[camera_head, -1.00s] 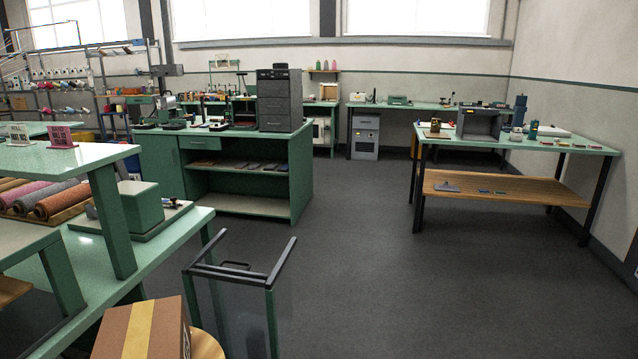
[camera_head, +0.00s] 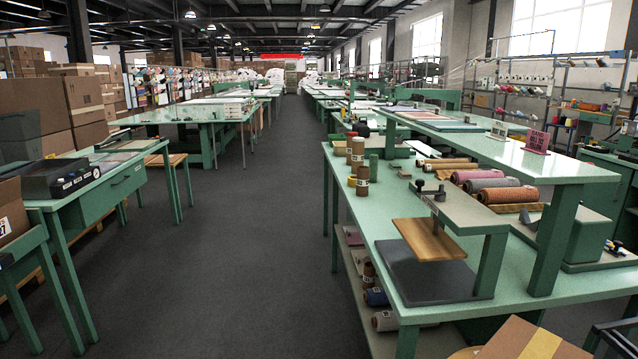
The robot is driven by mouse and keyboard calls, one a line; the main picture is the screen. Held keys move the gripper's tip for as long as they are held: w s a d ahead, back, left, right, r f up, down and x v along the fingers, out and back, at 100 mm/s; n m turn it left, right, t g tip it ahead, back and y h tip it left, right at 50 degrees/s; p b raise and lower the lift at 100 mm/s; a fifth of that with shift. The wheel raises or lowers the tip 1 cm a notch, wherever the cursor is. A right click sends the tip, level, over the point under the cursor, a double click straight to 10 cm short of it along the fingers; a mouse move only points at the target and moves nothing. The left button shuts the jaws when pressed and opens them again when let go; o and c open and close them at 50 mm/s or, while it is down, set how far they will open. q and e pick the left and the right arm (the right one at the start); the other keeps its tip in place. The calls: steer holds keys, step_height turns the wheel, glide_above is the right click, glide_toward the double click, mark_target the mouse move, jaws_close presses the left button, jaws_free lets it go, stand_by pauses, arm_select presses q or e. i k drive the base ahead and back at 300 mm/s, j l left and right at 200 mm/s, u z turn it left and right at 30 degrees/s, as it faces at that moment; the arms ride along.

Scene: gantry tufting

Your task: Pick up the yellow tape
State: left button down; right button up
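I cannot make out a separate roll of yellow tape for certain. A small yellow-brown roll (camera_head: 362,187) stands among brown spools (camera_head: 357,155) near the left edge of the long green table (camera_head: 385,232); it is too small to tell whether it is tape. A yellow strip (camera_head: 540,344) runs across the top of a cardboard box (camera_head: 505,338) at the bottom right. Neither of my grippers shows in the head view.
A wide grey aisle (camera_head: 225,240) runs clear down the middle. Green desks (camera_head: 92,197) with a dark device (camera_head: 62,178) line the left side, with stacked cartons (camera_head: 45,95) behind. Rolls of carpet (camera_head: 512,194) lie under the raised shelf on the right.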

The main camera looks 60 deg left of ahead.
mark_target(352, 179)
steer(key=u, duration=1.85)
steer(key=i+j, duration=0.2)
steer(key=i, duration=0.15)
steer(key=i+j, duration=0.2)
steer(key=i, duration=0.15)
